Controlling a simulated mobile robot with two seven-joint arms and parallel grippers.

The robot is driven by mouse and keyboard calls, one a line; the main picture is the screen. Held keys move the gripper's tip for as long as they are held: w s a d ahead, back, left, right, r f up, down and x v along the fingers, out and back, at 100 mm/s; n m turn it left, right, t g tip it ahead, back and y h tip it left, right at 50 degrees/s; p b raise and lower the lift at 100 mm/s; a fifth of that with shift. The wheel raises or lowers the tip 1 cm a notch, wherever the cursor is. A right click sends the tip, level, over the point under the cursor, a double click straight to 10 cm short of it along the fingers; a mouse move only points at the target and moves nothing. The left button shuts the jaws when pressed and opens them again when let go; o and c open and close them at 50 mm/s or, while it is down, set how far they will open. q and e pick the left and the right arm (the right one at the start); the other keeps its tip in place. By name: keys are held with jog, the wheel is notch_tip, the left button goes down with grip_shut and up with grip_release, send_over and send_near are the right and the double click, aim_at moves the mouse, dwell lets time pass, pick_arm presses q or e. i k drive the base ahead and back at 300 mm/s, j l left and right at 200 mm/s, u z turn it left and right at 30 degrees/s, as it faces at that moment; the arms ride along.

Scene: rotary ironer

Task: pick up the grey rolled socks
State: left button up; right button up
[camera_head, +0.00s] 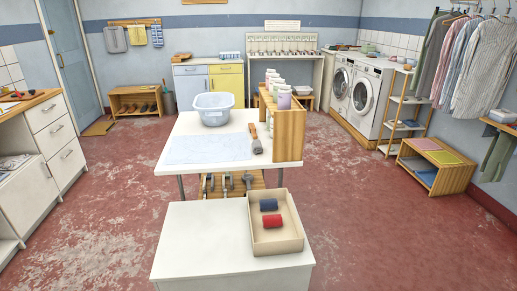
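A shallow beige box (279,248) sits on the right part of the white table (205,250) nearest me. In it lie two rolled items that look like socks: a dark blue roll (268,204) toward the back and a red roll (272,221) in front of it, a small gap apart. I cannot make out a grey roll anywhere in this view. Neither of my grippers shows in the head view.
The left part of the near table is bare. Behind it, a white table (185,172) holds a pale blue basin (213,108), a brush-like tool (255,139) and a wooden shelf (290,125) with several bottles. Red floor lies open on both sides.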

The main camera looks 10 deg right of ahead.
aim_at(256, 144)
jog(key=i+j+u, duration=0.15)
jog(key=j+u, duration=0.2)
jog(key=i+j+u, duration=0.4)
jog(key=j+u, duration=0.25)
jog(key=i+j+u, duration=0.15)
jog(key=u, duration=0.2)
jog(key=i+j+u, duration=0.15)
jog(key=u, duration=0.25)
jog(key=i+u, duration=0.35)
jog(key=i+j+z, duration=0.1)
jog(key=i, duration=0.35)
jog(key=i+j, duration=0.3)
jog(key=i, duration=0.15)
jog(key=i+l+z, duration=0.1)
jog(key=z, duration=0.3)
jog(key=i+z, duration=0.6)
jog(key=z, duration=0.25)
jog(key=i+z, duration=0.85)
jog(key=i, duration=0.15)
jog(key=i+z, duration=0.4)
jog(key=i+j+z, duration=0.2)
jog(key=i+z, duration=0.25)
jog(key=i+j+z, duration=0.25)
jog(key=z, duration=0.15)
jog(key=i+j+z, duration=0.25)
jog(key=j+z, duration=0.2)
